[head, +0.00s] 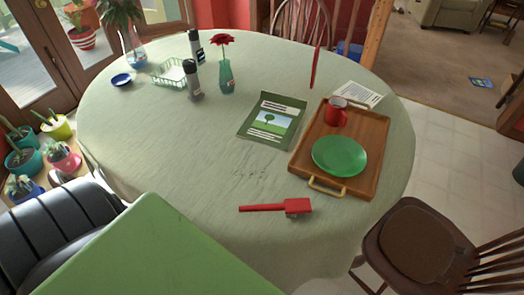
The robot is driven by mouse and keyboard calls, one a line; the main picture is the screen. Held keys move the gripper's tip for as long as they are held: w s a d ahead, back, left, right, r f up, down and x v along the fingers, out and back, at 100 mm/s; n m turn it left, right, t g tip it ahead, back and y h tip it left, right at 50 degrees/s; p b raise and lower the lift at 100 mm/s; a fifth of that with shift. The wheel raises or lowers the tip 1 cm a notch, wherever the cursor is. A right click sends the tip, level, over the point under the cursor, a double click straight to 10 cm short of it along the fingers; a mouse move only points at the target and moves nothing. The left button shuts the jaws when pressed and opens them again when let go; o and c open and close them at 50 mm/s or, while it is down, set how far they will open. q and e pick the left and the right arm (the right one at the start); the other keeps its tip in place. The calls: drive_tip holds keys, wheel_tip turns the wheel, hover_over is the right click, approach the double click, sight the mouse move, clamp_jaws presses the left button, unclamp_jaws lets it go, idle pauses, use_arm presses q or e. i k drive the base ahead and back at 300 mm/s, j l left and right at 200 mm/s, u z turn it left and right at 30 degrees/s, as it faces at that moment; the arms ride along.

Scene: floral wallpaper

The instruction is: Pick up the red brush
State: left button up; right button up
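The red brush (276,208) lies flat on the green-grey tablecloth of the round table (180,145), near the table's front edge. Its thin handle points left and its wider, blocky head is at the right. Nothing covers it or touches it besides the cloth. Neither of my grippers shows in the head view.
A wooden tray (375,153) with a green plate (339,156) and red mug (336,112) lies behind and right of the brush. A green booklet (271,119) lies further back. A brown chair (415,245) stands right. Cloth left of the brush is clear.

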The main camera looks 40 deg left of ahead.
sight(291, 206)
drive_tip(key=i+j+u, duration=0.1)
drive_tip(key=u, duration=0.25)
drive_tip(key=i+j+u, duration=0.15)
drive_tip(key=u, duration=0.2)
drive_tip(key=j, duration=0.05)
